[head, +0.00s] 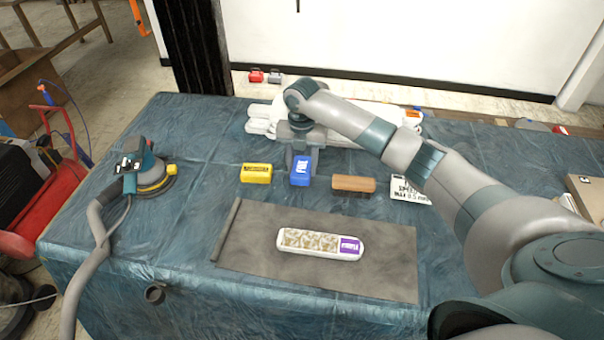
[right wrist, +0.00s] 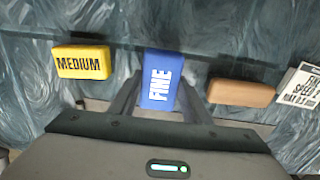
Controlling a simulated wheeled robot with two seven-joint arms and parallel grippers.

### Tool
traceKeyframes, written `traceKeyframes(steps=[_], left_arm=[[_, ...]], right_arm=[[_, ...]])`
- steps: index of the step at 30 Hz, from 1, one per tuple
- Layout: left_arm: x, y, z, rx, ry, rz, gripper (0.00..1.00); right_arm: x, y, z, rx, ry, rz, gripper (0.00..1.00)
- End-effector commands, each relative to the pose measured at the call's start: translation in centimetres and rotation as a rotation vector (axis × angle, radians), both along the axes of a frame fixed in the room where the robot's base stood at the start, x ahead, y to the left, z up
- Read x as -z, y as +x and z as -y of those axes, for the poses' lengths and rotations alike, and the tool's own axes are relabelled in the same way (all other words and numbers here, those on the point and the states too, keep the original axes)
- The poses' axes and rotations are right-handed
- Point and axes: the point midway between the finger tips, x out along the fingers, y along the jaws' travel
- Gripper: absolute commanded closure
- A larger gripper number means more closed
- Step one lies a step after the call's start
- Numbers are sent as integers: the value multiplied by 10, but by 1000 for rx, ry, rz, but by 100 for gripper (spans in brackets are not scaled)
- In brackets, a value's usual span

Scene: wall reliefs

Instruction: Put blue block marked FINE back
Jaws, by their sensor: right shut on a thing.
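The blue block marked FINE (head: 300,173) stands in the row between the yellow block and the brown block. It also shows in the right wrist view (right wrist: 160,80), with its white lettering in sight. My right gripper (head: 301,158) reaches it from behind, and its two fingers are shut on the block's sides. Whether the block touches the table cannot be told for sure. My left gripper is not in view.
A yellow block marked MEDIUM (head: 256,173) stands to the left, a brown block (head: 353,184) to the right, then a white label card (head: 410,191). A grey mat (head: 240,250) bears a patterned relief piece (head: 320,244). A sander (head: 145,170) stands at the left.

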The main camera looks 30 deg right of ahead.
Motion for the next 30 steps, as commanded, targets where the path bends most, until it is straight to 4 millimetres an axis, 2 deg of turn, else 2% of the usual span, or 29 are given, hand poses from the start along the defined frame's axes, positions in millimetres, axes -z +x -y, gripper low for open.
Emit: traceKeyframes(steps=[9,23,24,25,30], left_arm=[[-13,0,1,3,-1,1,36],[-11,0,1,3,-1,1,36],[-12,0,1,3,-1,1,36],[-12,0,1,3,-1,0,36],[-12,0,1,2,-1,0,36]], right_arm=[[33,-1,0,0,0,-2,81],[40,-1,0,0,-1,-1,81],[39,-1,0,0,-1,-1,47],[39,-1,0,0,-1,-1,40],[39,-1,0,-1,-1,-1,38]])
